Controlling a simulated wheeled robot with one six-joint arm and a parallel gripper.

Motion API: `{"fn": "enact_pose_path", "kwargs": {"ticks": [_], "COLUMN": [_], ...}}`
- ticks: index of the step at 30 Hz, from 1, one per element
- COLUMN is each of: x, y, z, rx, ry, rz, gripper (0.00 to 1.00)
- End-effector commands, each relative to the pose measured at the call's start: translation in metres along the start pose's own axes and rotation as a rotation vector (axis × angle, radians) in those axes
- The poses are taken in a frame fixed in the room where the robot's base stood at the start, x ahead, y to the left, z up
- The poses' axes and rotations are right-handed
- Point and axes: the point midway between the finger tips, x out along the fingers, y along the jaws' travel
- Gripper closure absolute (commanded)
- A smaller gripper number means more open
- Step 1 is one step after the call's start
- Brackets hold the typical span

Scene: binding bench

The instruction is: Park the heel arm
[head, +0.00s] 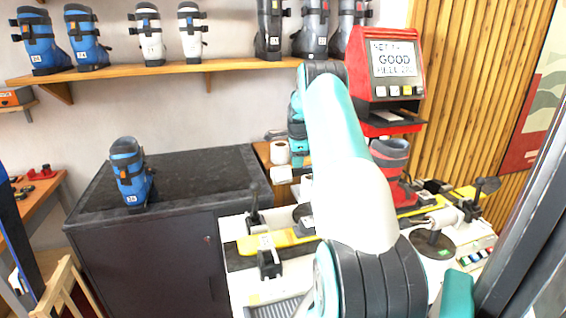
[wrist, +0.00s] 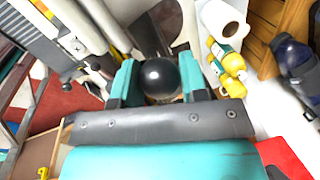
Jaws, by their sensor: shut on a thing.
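My gripper (wrist: 160,82) is shut on a round black knob (wrist: 160,76), with one teal finger on each side of it. I take the knob to be the end of the heel arm; the rest of that arm is mostly hidden. In the head view my own arm covers the gripper and the middle of the bench. The binding bench (head: 285,275) is white with yellow and black fittings, partly hidden. A red boot (head: 392,165) with a grey cuff stands on its far side. A red tester (head: 388,65) behind has a screen whose large line reads GOOD.
A dark cabinet (head: 180,180) on the left carries one blue boot (head: 130,175); its top is otherwise clear. A shelf (head: 185,72) of boots runs above. A paper roll (wrist: 222,18) and yellow bottles (wrist: 226,66) stand near the gripper's right.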

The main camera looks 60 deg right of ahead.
Motion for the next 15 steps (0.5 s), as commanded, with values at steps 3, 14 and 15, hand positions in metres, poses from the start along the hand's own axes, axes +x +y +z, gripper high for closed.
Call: {"fn": "enact_pose_path", "kwargs": {"ticks": [3, 14, 15], "x": [-0.0017, -0.0017, -0.0017], "y": [-0.0047, -0.007, -0.007], "z": [-0.012, -0.0171, -0.0171], "rx": [0.048, 0.078, 0.078], "ry": [0.014, 0.021, 0.021], "rz": [-0.008, -0.009, -0.01], "gripper": [1.0, 1.0, 1.0]}}
